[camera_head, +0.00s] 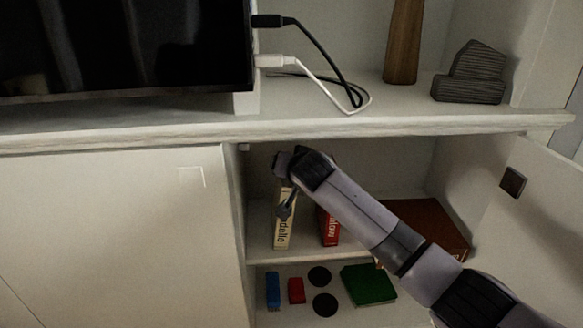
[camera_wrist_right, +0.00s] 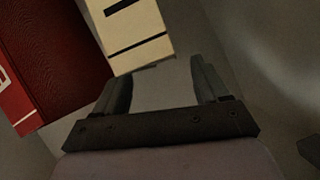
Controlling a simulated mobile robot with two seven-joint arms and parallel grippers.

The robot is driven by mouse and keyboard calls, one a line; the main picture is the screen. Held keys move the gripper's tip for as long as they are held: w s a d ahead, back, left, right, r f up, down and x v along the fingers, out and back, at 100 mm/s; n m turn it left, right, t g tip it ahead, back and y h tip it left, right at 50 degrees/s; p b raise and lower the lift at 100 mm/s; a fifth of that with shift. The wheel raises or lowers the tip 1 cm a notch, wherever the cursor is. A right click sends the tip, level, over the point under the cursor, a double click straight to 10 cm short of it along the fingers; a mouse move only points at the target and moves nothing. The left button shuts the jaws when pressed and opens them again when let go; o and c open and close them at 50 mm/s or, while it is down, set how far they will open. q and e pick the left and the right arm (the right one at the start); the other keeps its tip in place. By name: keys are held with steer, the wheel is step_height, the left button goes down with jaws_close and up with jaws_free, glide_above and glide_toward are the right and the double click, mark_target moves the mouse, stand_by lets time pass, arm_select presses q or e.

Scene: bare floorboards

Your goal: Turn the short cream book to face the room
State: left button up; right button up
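The short cream book (camera_head: 282,232) stands upright at the left end of the open cabinet's upper shelf. Black lettering on its spine is partly hidden by my gripper. My right gripper (camera_head: 284,207) reaches in from the right, at the book's upper part. In the right wrist view the cream book (camera_wrist_right: 130,30) shows at the top, toward the left finger. The two fingers of my right gripper (camera_wrist_right: 162,88) stand wide apart with a visible gap. I cannot tell whether either finger touches the book. My left gripper is out of view.
A red book (camera_head: 330,228) stands to the right of the cream one, and a brown item (camera_head: 430,226) lies further right. The lower shelf holds a green block (camera_head: 369,284) and small coloured pieces. A closed door (camera_head: 110,230) is left, an open door (camera_head: 535,225) right.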

steer(key=shift+f, duration=0.3)
steer(key=shift+d+r+b, duration=0.1)
steer(key=shift+r+b, duration=0.1)
steer(key=shift+b, duration=0.1)
steer(key=shift+a+f+b, duration=0.15)
steer(key=shift+a+b, duration=0.05)
steer(key=shift+b, duration=0.35)
steer(key=s+a+h+p, duration=0.1)
steer(key=s+p, duration=0.1)
steer(key=s, duration=1.6)
steer(key=shift+r+m, duration=0.25)
steer(key=shift+m, duration=0.15)
